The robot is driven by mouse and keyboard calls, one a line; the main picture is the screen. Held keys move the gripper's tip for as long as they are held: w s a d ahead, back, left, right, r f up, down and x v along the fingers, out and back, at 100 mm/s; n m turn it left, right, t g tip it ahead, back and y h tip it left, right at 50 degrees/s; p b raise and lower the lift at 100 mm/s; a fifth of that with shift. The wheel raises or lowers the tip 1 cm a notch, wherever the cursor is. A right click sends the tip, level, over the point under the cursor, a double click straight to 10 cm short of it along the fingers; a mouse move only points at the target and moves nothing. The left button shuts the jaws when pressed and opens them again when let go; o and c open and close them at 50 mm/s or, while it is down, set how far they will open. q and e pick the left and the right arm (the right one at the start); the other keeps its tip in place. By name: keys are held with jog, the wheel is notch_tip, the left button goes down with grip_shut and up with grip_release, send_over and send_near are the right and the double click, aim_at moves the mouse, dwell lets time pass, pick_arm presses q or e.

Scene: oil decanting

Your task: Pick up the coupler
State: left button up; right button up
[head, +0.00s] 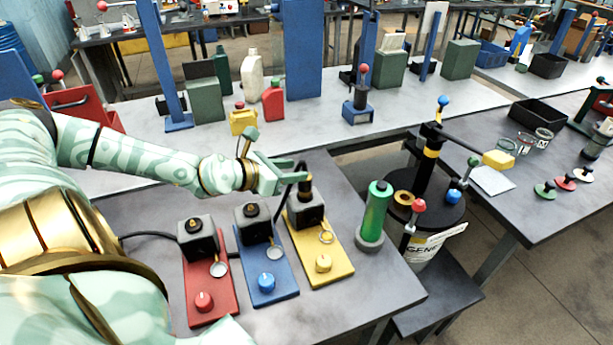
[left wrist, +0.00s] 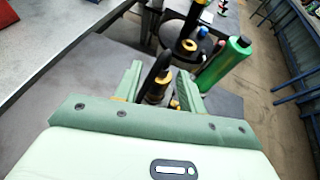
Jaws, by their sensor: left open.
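The coupler (head: 305,186), a brass-coloured collar on a black hose end, stands upright on the dark block of the yellow station (head: 335,268). My left gripper (head: 287,174) is open just left of it in the head view. In the left wrist view the coupler (left wrist: 156,90) and its hose show between the two green fingers of my left gripper (left wrist: 158,72). I cannot tell whether either finger touches it. My right gripper is not in view.
A blue station (head: 267,283) and a red station (head: 203,305) stand left of the yellow one. A green bottle (head: 375,212) stands to its right. A black-topped drum (head: 440,212) is beyond the table edge. The table's front right is clear.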

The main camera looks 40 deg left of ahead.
aim_at(305, 170)
pick_arm(q)
jog(key=shift+w+d+f, duration=0.15)
jog(key=shift+w+d, duration=0.3)
jog(key=shift+w, duration=0.4)
jog(key=x, duration=0.3)
jog(key=shift+w+d+f, duration=0.15)
jog(key=shift+w+f, duration=0.2)
jog(key=shift+w, duration=0.15)
grip_shut()
